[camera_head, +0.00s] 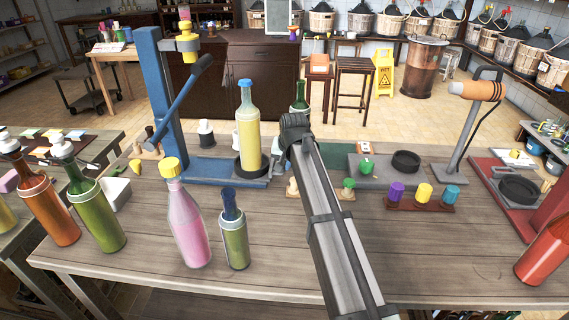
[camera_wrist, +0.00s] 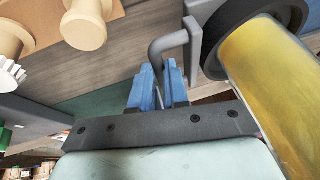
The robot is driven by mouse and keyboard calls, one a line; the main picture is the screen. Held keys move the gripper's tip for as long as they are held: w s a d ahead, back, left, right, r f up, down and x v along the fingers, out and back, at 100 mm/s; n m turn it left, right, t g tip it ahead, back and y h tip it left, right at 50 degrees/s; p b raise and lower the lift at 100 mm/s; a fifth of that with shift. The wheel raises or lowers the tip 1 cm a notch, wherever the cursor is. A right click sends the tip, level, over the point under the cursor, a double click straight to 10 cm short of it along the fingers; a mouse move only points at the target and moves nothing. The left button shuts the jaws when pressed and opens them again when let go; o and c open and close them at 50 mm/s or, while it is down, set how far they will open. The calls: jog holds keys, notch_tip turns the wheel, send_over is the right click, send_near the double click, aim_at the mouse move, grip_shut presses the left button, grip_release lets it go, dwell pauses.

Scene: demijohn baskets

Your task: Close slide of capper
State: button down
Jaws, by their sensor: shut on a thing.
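The blue capper (camera_head: 162,100) stands at the left of the workbench, its lever (camera_head: 182,98) angled down to the left. A yellow-filled bottle with a blue top (camera_head: 248,130) stands upright in the black ring on its base. In the wrist view the bottle (camera_wrist: 262,75) and black ring (camera_wrist: 293,12) are at the right. My gripper (camera_wrist: 162,72), with blue fingertips, is shut on the bent grey handle (camera_wrist: 168,42), which joins a grey plate (camera_wrist: 193,42) beside the ring.
A pink bottle (camera_head: 187,225) and small green bottle (camera_head: 235,235) stand in front of the capper. Colored caps (camera_head: 424,193) sit in a rack right of my arm. A red capper base (camera_head: 500,185) is farther right. The bench's front middle is mostly clear.

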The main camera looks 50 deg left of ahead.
aim_at(240, 165)
jog(key=s+a, duration=1)
jog(key=shift+s+a, duration=0.25)
jog(key=shift+a, duration=0.05)
jog(key=c, duration=1.1)
grip_release()
jog(key=shift+d, duration=0.1)
jog(key=v, duration=1.3)
jog(key=shift+d+r, duration=0.1)
jog(key=shift+r, duration=0.3)
jog(key=shift+w, duration=0.1)
